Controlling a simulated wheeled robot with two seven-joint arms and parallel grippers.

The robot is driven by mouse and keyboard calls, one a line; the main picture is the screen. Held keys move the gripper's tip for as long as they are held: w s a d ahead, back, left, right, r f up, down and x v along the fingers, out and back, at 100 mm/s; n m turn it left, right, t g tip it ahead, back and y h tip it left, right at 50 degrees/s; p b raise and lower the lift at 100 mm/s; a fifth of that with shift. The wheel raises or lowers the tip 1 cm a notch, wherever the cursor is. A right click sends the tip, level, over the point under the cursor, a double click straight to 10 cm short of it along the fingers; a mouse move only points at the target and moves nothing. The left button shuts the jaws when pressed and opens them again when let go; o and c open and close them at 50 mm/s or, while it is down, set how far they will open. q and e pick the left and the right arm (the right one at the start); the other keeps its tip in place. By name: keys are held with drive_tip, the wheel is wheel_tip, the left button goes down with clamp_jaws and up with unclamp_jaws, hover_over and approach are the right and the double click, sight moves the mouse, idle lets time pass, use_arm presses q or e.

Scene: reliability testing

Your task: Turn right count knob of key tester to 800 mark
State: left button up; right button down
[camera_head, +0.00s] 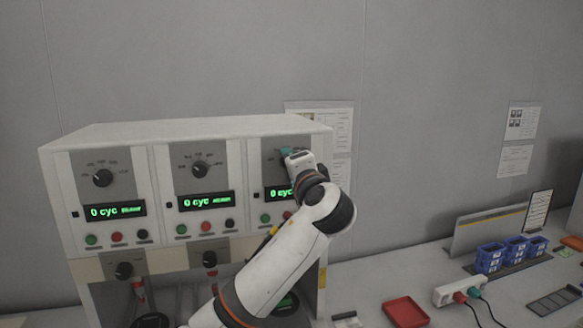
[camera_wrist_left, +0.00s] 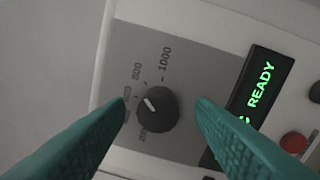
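The key tester (camera_head: 190,135) is a white cabinet with three knob panels. Its right count knob (camera_wrist_left: 158,109) is black with a white pointer line and shows in the left wrist view; in the head view my left arm hides it. The pointer aims up-left in the wrist picture, below the 800 label (camera_wrist_left: 137,72). A 1000 label (camera_wrist_left: 165,60) is also readable; the other marks are partly covered. My left gripper (camera_wrist_left: 163,102) is open, its teal fingers on either side of the knob with visible gaps. It also shows at the right panel (camera_head: 288,153). My right gripper is not in view.
The left knob (camera_head: 103,177) and middle knob (camera_head: 201,169) sit on neighbouring panels. A green-lit display (camera_wrist_left: 257,85) and a red button (camera_wrist_left: 293,142) are near the right knob. A red tray (camera_head: 405,312), a power strip (camera_head: 459,291) and blue bins (camera_head: 490,257) stand on the bench.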

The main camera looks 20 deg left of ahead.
use_arm(q)
drive_tip(key=b+v, duration=0.5)
drive_tip(key=v, duration=0.7)
drive_tip(key=shift+b, duration=0.3)
drive_tip(key=shift+a, duration=0.1)
